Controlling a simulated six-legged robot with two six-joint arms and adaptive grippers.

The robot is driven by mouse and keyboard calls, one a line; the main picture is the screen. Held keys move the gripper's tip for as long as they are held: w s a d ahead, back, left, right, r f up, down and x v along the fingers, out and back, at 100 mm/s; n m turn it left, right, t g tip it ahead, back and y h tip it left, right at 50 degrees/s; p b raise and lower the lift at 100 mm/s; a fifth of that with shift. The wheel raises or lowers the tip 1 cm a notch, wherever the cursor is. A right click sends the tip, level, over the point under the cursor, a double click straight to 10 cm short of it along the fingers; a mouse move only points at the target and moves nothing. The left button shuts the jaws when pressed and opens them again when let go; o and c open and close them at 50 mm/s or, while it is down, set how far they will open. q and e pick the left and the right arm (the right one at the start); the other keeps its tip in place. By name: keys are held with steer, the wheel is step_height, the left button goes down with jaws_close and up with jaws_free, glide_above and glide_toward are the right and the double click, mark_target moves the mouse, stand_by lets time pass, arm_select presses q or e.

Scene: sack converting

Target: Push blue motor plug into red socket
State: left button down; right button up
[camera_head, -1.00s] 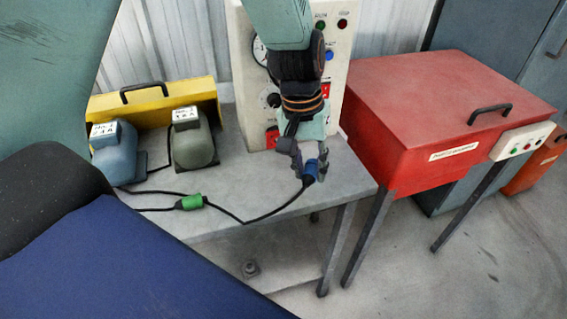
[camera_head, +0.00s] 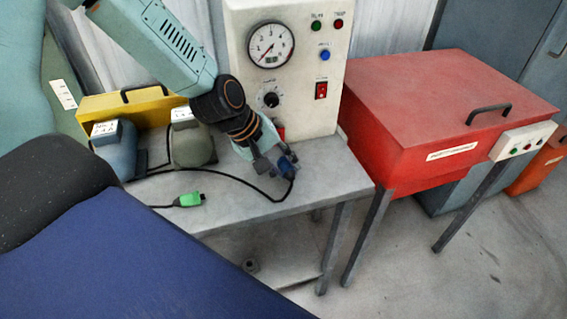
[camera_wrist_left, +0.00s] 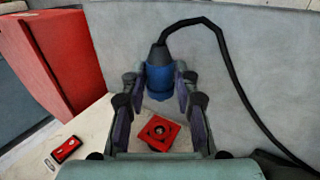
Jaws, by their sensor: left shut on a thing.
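My left gripper (camera_head: 276,166) is shut on the blue motor plug (camera_head: 287,164), above the grey table in front of the white panel box. In the left wrist view, the plug (camera_wrist_left: 160,76) sits between the two fingers (camera_wrist_left: 160,90), with its black cable leaving at the far end. The red socket (camera_wrist_left: 158,133) is a square with a dark centre on the white panel. The plug is apart from it. In the head view, the socket (camera_head: 280,126) is mostly hidden behind my gripper. My right gripper is not in view.
A green plug (camera_head: 190,200) lies on the grey table (camera_head: 322,180). Two motors, one blue (camera_head: 115,155) and one olive (camera_head: 192,147), stand by a yellow box (camera_head: 145,104). The white panel box (camera_head: 310,110) bears a gauge and a red switch. A red cabinet (camera_head: 430,110) stands right.

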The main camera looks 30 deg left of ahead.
arm_select(q)
steer(key=shift+a, duration=0.2)
steer(key=shift+w+d+r, duration=0.15)
steer(key=shift+w+d, duration=0.05)
steer(key=shift+w, duration=0.1)
steer(key=shift+w+a+p, duration=0.2)
steer(key=shift+w+p, duration=0.05)
steer(key=shift+p, duration=0.15)
steer(key=shift+w+a+p, duration=0.15)
steer(key=shift+w+a, duration=0.15)
steer(key=shift+a, duration=0.35)
steer(key=shift+w+a+p, duration=0.15)
steer(key=shift+w+a, duration=0.15)
steer(key=shift+a, duration=0.3)
steer(key=shift+w+a, duration=0.35)
steer(key=shift+w, duration=0.3)
steer(key=shift+w+a, duration=0.1)
steer(key=shift+a, duration=0.4)
